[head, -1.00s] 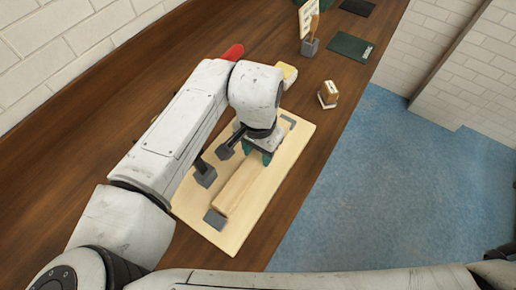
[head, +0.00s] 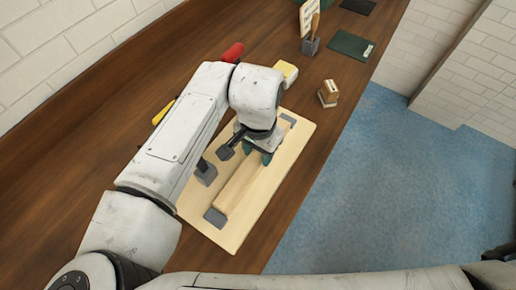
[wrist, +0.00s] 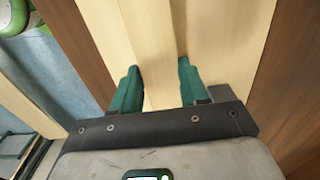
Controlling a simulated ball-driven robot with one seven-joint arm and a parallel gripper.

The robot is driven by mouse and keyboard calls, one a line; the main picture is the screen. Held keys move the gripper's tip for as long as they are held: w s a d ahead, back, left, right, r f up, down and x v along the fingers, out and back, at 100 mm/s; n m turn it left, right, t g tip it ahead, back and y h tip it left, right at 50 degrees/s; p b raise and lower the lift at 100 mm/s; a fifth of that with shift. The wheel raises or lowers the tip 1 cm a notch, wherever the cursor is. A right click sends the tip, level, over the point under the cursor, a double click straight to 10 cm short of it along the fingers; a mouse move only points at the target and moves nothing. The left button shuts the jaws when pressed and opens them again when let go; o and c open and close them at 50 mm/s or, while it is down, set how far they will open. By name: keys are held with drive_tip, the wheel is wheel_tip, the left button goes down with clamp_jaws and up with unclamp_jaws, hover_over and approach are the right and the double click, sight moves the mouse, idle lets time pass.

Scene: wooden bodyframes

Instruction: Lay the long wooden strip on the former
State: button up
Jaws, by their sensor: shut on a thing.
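The long wooden strip (head: 243,188) is pale and straight, and runs lengthwise over a light plywood board (head: 275,193). Grey blocks sit near its two ends, one at the near end (head: 215,217) and one at the far end (head: 288,120). I take this board with blocks as the former. My gripper (head: 257,156) is over the strip's far half with its teal fingers pointing down. In the wrist view the strip (wrist: 150,45) passes between the fingers (wrist: 157,88), which are shut on it. I cannot tell whether its underside touches the board.
A dark clamp-like part (head: 206,174) stands on the board left of the strip, partly behind my arm. A red item (head: 233,52), a yellow block (head: 287,72) and a small wooden-topped item (head: 328,92) are on the bench beyond. The bench's right edge lies close to the board.

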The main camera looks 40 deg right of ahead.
idle(0.4)
drive_tip(key=o, duration=1.2)
wheel_tip(320, 180, up, 11)
drive_tip(key=shift+f+b, duration=0.15)
drive_tip(key=shift+b, duration=0.5)
